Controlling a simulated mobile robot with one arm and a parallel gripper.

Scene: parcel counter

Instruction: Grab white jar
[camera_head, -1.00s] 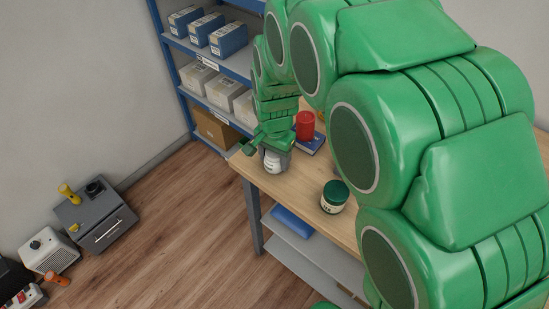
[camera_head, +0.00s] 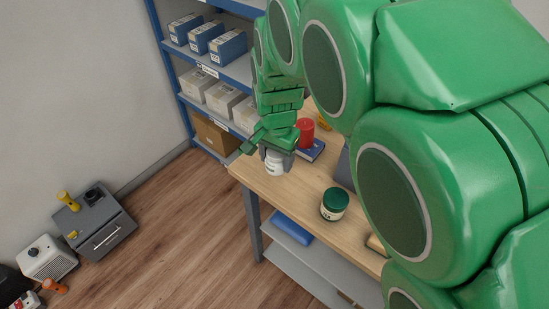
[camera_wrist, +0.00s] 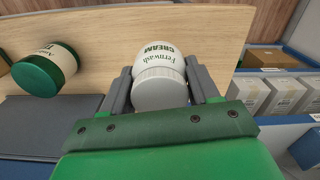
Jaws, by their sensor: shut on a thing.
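The white jar (camera_head: 274,163) is at the far left end of the wooden counter (camera_head: 285,196) in the head view. My gripper (camera_head: 276,155) is above it with the jaws around its upper part. The jar appears upright. I cannot tell whether its base touches the counter.
A green-lidded jar (camera_head: 334,204) stands nearer on the counter. A red object (camera_head: 305,133) sits on a blue book or box (camera_head: 311,150) just right of my gripper. A blue shelf unit (camera_head: 176,103) with boxes stands behind. The counter's left edge is close to the white jar.

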